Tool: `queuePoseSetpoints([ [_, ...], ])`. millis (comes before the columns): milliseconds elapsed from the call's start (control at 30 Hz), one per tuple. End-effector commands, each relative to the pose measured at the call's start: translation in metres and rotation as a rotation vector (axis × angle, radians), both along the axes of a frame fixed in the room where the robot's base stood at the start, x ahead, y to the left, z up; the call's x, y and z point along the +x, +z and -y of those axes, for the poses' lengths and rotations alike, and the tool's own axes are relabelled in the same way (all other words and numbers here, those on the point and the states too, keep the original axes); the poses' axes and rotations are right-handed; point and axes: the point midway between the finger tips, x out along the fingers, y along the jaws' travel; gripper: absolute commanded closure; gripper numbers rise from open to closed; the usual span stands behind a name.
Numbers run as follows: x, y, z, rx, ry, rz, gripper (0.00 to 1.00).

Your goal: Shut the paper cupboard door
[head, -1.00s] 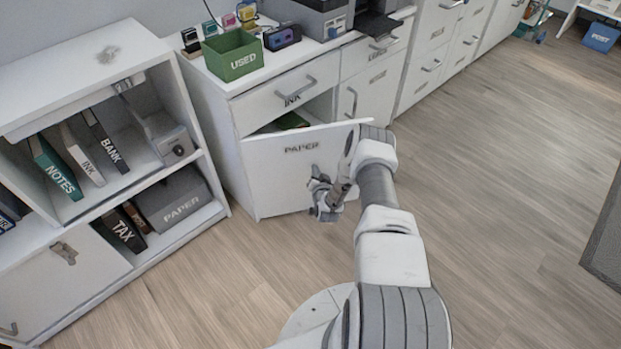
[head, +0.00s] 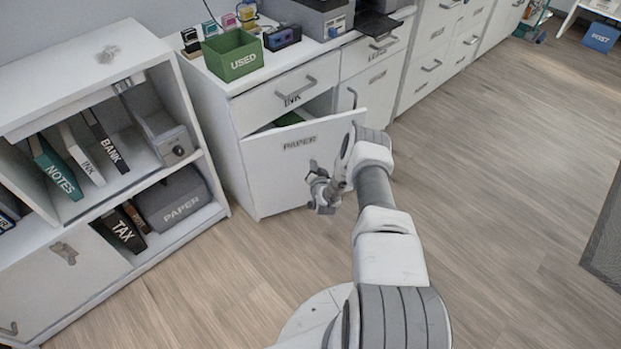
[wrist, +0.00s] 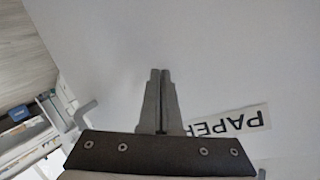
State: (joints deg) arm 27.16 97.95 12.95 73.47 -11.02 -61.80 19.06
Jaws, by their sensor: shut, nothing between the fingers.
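The white paper cupboard door (head: 280,172), labelled PAPER, stands partly open on the white cabinet (head: 212,120), hinged at its left side. A dark gap with something green inside shows above its top edge. My gripper (head: 322,188) is at the outer face of the door, below and right of the label. In the wrist view my gripper (wrist: 158,74) has its two fingers together with nothing between them, pointing at the white door panel (wrist: 240,60). The label (wrist: 228,124) lies right of the fingers. I cannot tell whether the fingertips touch the door.
The ink drawer (head: 290,96) above the door is shut. A green USED box (head: 232,55) stands on the cabinet top. A white shelf unit (head: 205,165) with binders and a grey paper box (head: 178,198) stands at left.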

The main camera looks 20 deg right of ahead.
Motion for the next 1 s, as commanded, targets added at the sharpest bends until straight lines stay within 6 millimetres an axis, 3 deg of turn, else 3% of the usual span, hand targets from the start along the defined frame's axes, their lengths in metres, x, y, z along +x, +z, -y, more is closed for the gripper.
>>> queuePoseSetpoints([
  [500, 0.023, 0.0, 0.001, 0.0, 0.0, 0.001, 1.0],
  [1000, 0.028, 0.0, 0.001, 0.0, 0.0, 0.001, 1.0],
])
